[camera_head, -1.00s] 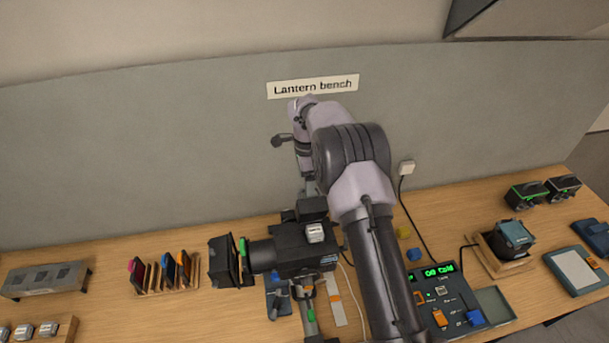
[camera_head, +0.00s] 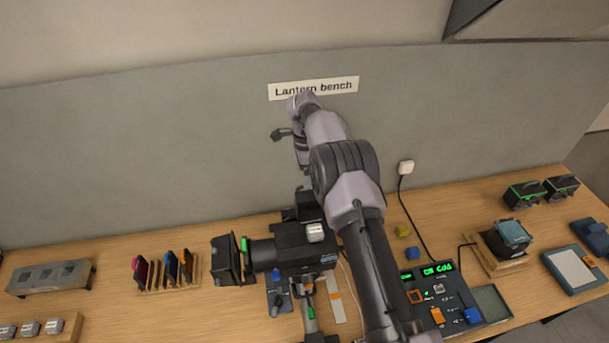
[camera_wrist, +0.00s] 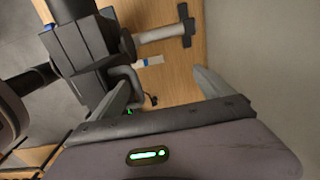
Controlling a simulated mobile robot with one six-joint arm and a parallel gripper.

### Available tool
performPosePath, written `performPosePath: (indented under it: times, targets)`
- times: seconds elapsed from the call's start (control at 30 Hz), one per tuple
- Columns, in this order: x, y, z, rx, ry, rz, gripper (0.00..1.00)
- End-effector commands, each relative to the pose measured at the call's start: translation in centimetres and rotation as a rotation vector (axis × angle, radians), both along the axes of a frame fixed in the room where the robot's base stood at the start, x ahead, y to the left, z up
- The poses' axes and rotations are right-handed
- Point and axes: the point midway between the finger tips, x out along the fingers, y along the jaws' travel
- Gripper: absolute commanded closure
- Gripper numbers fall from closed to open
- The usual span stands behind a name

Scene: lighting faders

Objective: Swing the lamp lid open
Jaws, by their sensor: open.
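The black lamp (camera_head: 290,250) lies on its side along the bench, with its square front frame at the left. It also shows in the wrist view as a dark boxy body (camera_wrist: 85,55) at the upper left. A dark block stands at the back of the lamp's top; I cannot tell whether it is the lid, or how far open the lid is. My gripper (camera_wrist: 163,92) is open, with nothing visible between its fingers. Its left finger overlaps the lamp's edge in the picture; contact cannot be told. In the head view the fingers are hidden or too small to make out behind the lamp.
A fader console (camera_head: 437,293) with a green display is right of the lamp. Coloured filters stand in a rack (camera_head: 150,287) at left. A black-and-teal device sits on a wooden tray (camera_head: 499,268) at right. The grey back wall (camera_head: 150,150) rises behind.

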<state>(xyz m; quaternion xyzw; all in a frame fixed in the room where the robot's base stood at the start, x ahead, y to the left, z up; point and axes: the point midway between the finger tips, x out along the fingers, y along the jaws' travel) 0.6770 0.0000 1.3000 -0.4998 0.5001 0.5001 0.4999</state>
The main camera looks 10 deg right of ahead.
Motion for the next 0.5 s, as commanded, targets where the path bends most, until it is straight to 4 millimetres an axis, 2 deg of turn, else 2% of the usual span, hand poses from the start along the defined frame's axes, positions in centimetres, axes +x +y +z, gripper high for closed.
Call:
performPosePath:
  times: [0.17,0.5]
  targets:
    - [0.0,0.0,0.4,0.0,-0.001,0.0,0.09]
    - [-0.9,0.0,4.2,0.0,-0.001,0.0,0.09]
